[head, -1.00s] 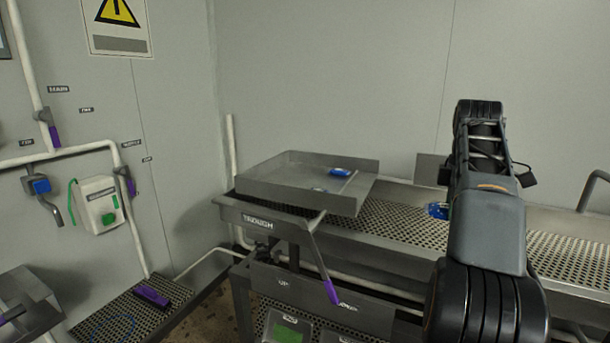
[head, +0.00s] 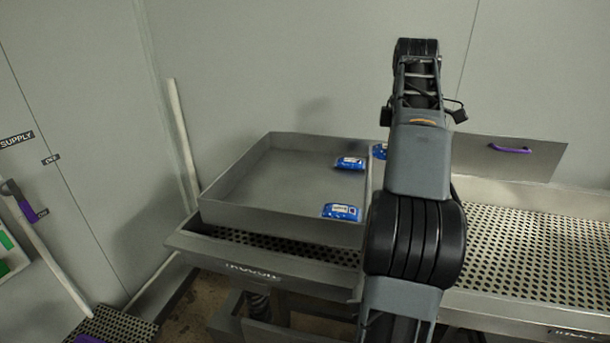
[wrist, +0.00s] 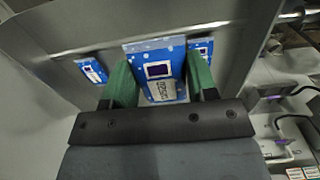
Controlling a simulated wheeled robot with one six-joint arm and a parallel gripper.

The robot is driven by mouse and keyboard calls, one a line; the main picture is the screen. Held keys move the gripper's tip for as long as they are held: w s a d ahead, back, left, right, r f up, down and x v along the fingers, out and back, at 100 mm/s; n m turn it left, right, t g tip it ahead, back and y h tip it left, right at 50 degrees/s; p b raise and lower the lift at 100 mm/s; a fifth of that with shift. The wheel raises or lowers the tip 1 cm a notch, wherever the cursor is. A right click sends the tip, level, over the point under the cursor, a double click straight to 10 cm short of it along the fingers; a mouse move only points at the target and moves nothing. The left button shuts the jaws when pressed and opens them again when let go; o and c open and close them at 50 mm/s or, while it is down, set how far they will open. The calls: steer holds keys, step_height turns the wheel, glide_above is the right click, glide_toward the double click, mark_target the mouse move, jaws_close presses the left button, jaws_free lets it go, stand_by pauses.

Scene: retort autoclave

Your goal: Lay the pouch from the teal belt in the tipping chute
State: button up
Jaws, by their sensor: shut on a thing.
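My gripper (wrist: 155,88) has its green fingers shut on a blue-and-white pouch (wrist: 163,72), which stands out between them in the wrist view. In the head view only a bit of this pouch (head: 380,151) shows at the left of my arm, by the right end of a shallow grey open tray (head: 285,217), which looks like the tipping chute. My fingers are hidden there behind my arm. Whether the held pouch touches the tray I cannot tell. Two other blue pouches (head: 350,163) (head: 341,212) lie apart in the tray's right part. No teal belt is in view.
The tray stands on a bench with a perforated top (head: 520,250), which runs on to the right. A grey panel with a purple handle (head: 510,149) stands behind it. A pale upright pipe (head: 182,140) is left of the tray. The tray's left part is bare.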

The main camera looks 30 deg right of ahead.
steer(key=w+a+f, duration=0.3)
steer(key=w+a, duration=0.2)
steer(key=w, duration=0.2)
glide_above(334, 193)
steer(key=s, duration=0.1)
steer(key=f, duration=0.4)
steer(key=shift+s+d+f+p, duration=0.15)
steer(key=shift+d+f+p, duration=0.15)
steer(key=shift+d+f, duration=0.1)
steer(key=shift+w+a+f, duration=0.3)
steer(key=shift+w+f, duration=0.15)
steer(key=shift+f, duration=0.15)
steer(key=f, duration=0.1)
steer(key=f+p, duration=0.1)
steer(key=f, duration=0.1)
steer(key=shift+w+a, duration=0.2)
steer(key=shift+f, duration=0.4)
steer(key=shift+f, duration=0.1)
steer(key=o, duration=0.9)
steer(key=shift+r, duration=3.9)
steer(key=shift+d, duration=0.1)
